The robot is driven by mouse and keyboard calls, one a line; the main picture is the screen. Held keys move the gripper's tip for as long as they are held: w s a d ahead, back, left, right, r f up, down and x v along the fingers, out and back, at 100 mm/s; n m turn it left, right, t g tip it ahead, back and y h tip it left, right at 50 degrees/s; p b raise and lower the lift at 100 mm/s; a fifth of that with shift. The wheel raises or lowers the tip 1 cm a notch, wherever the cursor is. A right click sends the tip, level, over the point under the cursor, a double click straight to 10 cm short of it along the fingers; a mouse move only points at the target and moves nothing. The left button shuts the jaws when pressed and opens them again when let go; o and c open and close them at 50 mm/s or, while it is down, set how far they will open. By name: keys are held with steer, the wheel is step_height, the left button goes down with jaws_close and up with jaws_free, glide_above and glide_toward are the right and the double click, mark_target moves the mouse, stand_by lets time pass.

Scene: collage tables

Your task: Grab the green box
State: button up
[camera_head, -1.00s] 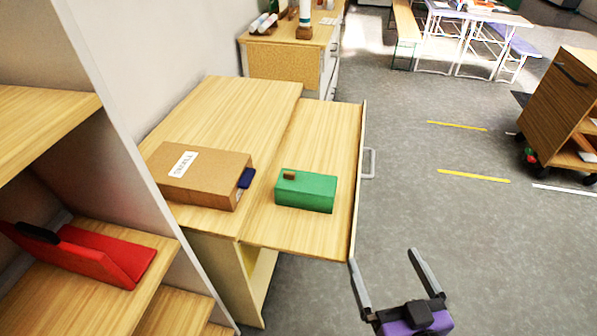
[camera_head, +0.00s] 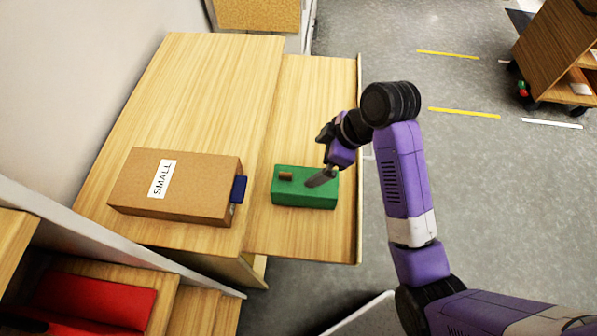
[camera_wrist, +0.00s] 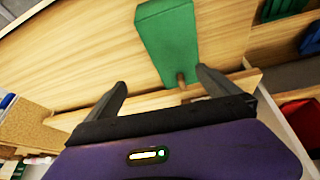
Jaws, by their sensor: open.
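The green box (camera_head: 300,193) lies on the pulled-out drawer surface (camera_head: 325,110), with a small brown knob on its top. My gripper (camera_head: 321,178) is over the right part of the box in the head view, pointing down at it. In the wrist view the green box (camera_wrist: 167,40) is ahead of the jaws, and its knob sits near the right finger. My gripper (camera_wrist: 160,90) is open with nothing between its fingers. I cannot tell whether a finger touches the box.
A brown cardboard box (camera_head: 205,200) labelled SMALL, with a dark blue piece at its side, lies on the wooden desk (camera_head: 215,80) left of the drawer. A red object (camera_head: 95,298) sits on a shelf at lower left. Floor on the right is open, with a wooden cart (camera_head: 560,60) beyond.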

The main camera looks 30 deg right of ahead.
mark_target(305, 188)
steer(key=shift+s+a+f+n+g, duration=0.15)
steer(key=shift+s+n+g, duration=0.1)
steer(key=shift+s, duration=0.35)
steer(key=shift+s+a+f+n+g, duration=0.15)
steer(key=shift+s+n+g, duration=0.1)
steer(key=shift+s, duration=0.3)
steer(key=shift+a+p+x, duration=0.2)
steer(key=shift+p+x, duration=0.2)
steer(key=shift+x, duration=1.55)
steer(key=shift+a+p+x, duration=0.2)
steer(key=shift+p+x, duration=0.15)
steer(key=shift+x, duration=1.6)
steer(key=shift+s+d+r, duration=0.1)
steer(key=shift+r, duration=0.05)
steer(key=c, duration=1.5)
steer(key=shift+o, duration=0.2)
